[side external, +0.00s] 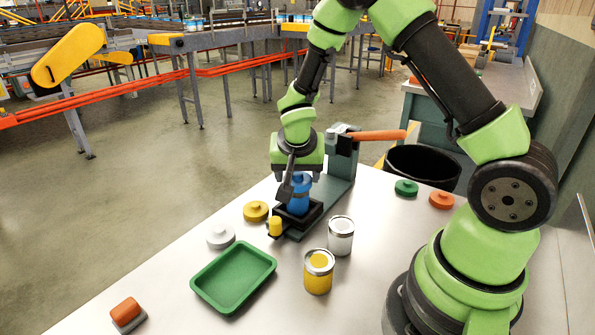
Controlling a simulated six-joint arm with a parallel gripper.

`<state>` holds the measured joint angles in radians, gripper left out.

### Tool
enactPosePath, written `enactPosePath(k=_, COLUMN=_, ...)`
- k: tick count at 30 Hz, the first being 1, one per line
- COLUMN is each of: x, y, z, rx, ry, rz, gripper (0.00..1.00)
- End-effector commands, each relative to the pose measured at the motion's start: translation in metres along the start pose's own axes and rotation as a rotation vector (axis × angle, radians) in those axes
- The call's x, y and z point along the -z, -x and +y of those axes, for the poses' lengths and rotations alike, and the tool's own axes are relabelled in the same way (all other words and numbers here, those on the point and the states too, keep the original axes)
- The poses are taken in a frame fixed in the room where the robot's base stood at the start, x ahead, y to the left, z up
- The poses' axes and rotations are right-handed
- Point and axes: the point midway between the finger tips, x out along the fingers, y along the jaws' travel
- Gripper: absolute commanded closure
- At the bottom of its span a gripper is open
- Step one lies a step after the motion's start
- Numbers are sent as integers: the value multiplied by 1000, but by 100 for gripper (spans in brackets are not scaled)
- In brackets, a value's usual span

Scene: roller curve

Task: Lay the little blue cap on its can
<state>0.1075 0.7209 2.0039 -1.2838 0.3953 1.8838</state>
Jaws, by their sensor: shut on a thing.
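The blue can (298,205) stands upright in the dark square holder at the foot of a bench press. My gripper (296,188) points down directly over it, with its fingers shut on the little blue cap (301,180). The cap is at the top of the can, partly hidden by the near finger. Cap and can blend into one blue shape, so I cannot tell whether the cap touches the rim or sits level.
The press (343,160) with its orange lever (376,135) stands close behind my gripper. A white can (341,237), yellow can (318,274) and green tray (234,278) are in front.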

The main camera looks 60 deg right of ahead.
Motion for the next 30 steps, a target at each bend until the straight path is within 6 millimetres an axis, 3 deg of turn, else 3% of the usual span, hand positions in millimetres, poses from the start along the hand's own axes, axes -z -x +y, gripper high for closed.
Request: enactPosePath(k=30, x=-3, y=-6, z=0, rx=0, ry=0, rz=0, gripper=57)
